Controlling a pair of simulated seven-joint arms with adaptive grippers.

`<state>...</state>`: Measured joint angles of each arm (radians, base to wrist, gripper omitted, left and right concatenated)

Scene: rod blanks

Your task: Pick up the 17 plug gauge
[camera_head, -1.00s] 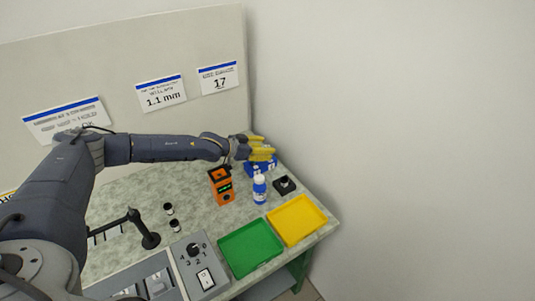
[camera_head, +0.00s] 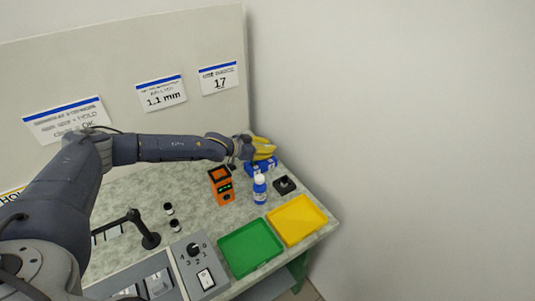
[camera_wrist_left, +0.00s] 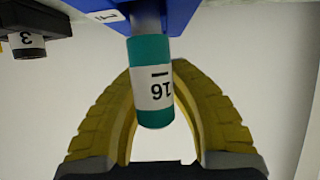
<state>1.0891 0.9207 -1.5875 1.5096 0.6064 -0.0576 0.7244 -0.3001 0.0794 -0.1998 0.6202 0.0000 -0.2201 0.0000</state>
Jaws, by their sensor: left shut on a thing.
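The plug gauge (camera_wrist_left: 151,60) has a teal handle with a white label. The label's digits are upside down and look like 16 rather than 17. Its grey shaft meets the blue rack (camera_wrist_left: 190,14), which also shows in the head view (camera_head: 259,170). My left gripper (camera_head: 265,148) is at the rack at the back right of the bench. In the left wrist view its yellow fingers (camera_wrist_left: 155,78) are shut on the teal handle. The gauge is hidden by the fingers in the head view. My right gripper is not in view.
A blue bottle (camera_head: 260,190), an orange device (camera_head: 222,188) and a black block (camera_head: 285,185) stand near the rack. A green tray (camera_head: 232,264) and a yellow tray (camera_head: 318,212) lie in front. A wall sign (camera_head: 219,79) reads 17.

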